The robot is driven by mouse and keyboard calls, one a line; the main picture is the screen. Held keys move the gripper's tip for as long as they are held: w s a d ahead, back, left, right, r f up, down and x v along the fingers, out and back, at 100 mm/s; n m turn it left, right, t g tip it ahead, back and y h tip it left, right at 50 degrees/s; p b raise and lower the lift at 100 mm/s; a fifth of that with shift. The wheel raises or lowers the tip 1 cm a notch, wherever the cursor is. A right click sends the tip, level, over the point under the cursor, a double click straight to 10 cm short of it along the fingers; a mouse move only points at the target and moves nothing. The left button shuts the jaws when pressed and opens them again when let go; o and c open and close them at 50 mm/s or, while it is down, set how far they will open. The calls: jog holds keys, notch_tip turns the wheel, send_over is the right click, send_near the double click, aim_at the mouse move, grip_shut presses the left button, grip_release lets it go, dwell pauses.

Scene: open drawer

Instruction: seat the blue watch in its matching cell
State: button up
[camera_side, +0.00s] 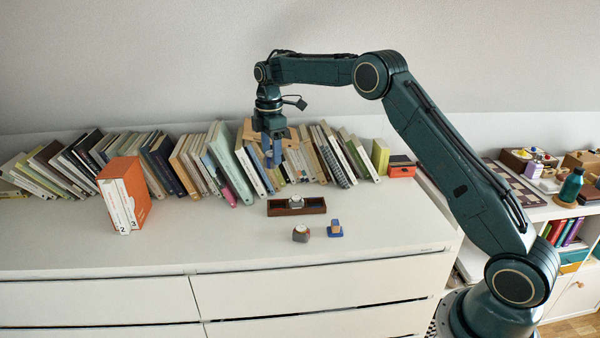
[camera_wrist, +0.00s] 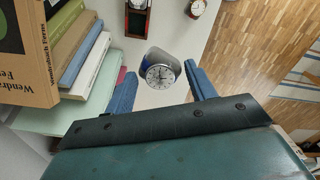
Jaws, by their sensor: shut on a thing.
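My gripper (camera_side: 272,158) is shut on the blue watch (camera_wrist: 160,72), which has a pale round dial and a blue body. In the wrist view it sits between the two blue fingers of my gripper (camera_wrist: 160,68), dial toward the camera. In the side view the fingers largely hide it. It is held high above the dresser top, in front of the book row and up-left of the dark brown box. The box (camera_side: 297,212) has cells, and a pale watch (camera_side: 295,200) sits in it. The box also shows at the top of the wrist view (camera_wrist: 136,24), partly cut off.
A long row of leaning books (camera_side: 222,160) lines the wall. An orange binder box (camera_side: 124,192) stands at left.

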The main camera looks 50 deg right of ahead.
jog(key=s+d+r+m, duration=0.1)
jog(key=s+d+m, duration=0.4)
jog(key=d+m, duration=0.8)
jog(key=shift+d+m, duration=0.25)
jog(key=shift+m, duration=0.05)
jog(key=shift+s, duration=0.1)
notch_tip(320, 180, down, 16)
jog(key=shift+r, duration=0.1)
jog(key=shift+f, duration=2.1)
jog(key=shift+f, duration=0.1)
jog(key=o, duration=1.1)
